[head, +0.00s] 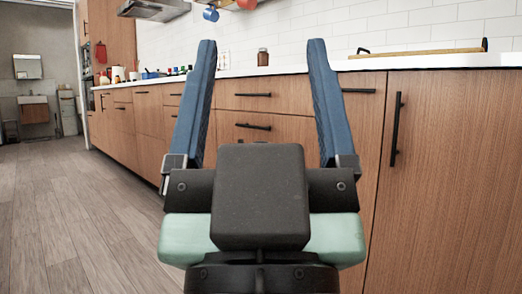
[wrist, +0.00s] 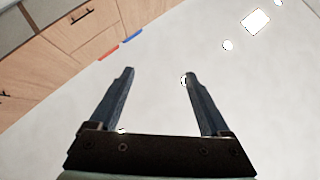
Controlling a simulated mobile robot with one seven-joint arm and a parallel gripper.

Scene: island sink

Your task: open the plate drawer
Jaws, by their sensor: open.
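Wooden drawers with black bar handles line the counter in the head view. An upper drawer (head: 236,86) and a lower drawer (head: 228,132) show between and behind my fingers, both closed. Their handles (head: 252,95) look horizontal. I cannot tell which drawer holds plates. My gripper (head: 262,42) is open and empty, its two blue fingers pointing up in front of the drawers, apart from them as far as I can tell. It also shows open in the wrist view (wrist: 160,72). My gripper's body hides part of the lower drawers.
A tall cabinet door (head: 450,170) with a vertical handle (head: 396,128) stands at right. The white countertop (head: 385,64) carries a wooden board (head: 420,52), a brown jar (head: 263,57) and several bottles. Mugs hang above. Wooden floor (head: 85,215) is clear at left.

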